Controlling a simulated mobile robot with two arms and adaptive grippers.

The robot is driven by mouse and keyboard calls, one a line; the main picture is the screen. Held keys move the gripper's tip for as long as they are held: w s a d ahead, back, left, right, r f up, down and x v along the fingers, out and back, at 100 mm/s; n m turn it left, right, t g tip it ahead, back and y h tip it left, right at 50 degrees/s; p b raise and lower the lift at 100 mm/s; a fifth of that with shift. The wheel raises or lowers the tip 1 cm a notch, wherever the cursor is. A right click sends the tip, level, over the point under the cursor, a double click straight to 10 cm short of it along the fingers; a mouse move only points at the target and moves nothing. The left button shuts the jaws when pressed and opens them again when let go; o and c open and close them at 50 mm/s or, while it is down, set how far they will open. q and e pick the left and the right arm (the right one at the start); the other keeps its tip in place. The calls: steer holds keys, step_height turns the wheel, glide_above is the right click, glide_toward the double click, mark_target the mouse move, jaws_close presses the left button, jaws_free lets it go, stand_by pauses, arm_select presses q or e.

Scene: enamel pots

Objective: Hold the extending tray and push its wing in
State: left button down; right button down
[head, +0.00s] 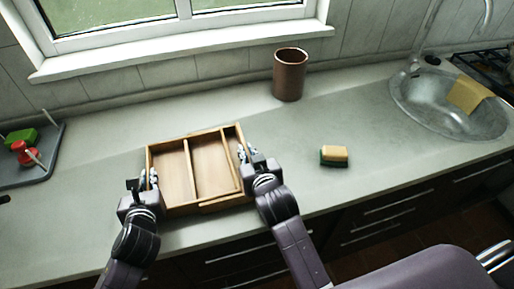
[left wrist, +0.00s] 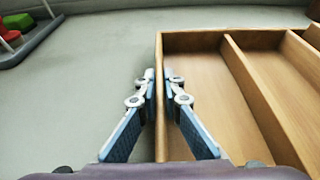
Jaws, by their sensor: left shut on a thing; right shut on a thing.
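The extending tray (head: 174,205) is a light wooden tray with compartments, lying on the counter near its front edge. My left gripper (head: 148,181) is shut on the tray's left wall; in the left wrist view its fingers (left wrist: 162,95) are on both sides of the wall of the tray (left wrist: 190,41). My right gripper (head: 244,156) is shut at the tray's right side, on the wing (head: 229,133), which sits close against the main part. The right fingertips are small in the head view, so their exact contact is hard to see.
A brown cup (head: 290,76) stands behind the tray to the right. A yellow and green sponge (head: 334,156) lies right of the tray. A grey rack (head: 47,150) with red and green items is at far left, and a sink (head: 425,100) at far right.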

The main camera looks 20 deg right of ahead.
steer(key=c, duration=2)
jaws_free()
steer(key=shift+c, duration=0.2)
steer(key=shift+s, duration=0.1)
steer(key=v, duration=1.1)
steer(key=shift+s+r, duration=0.25)
steer(key=shift+s, duration=0.1)
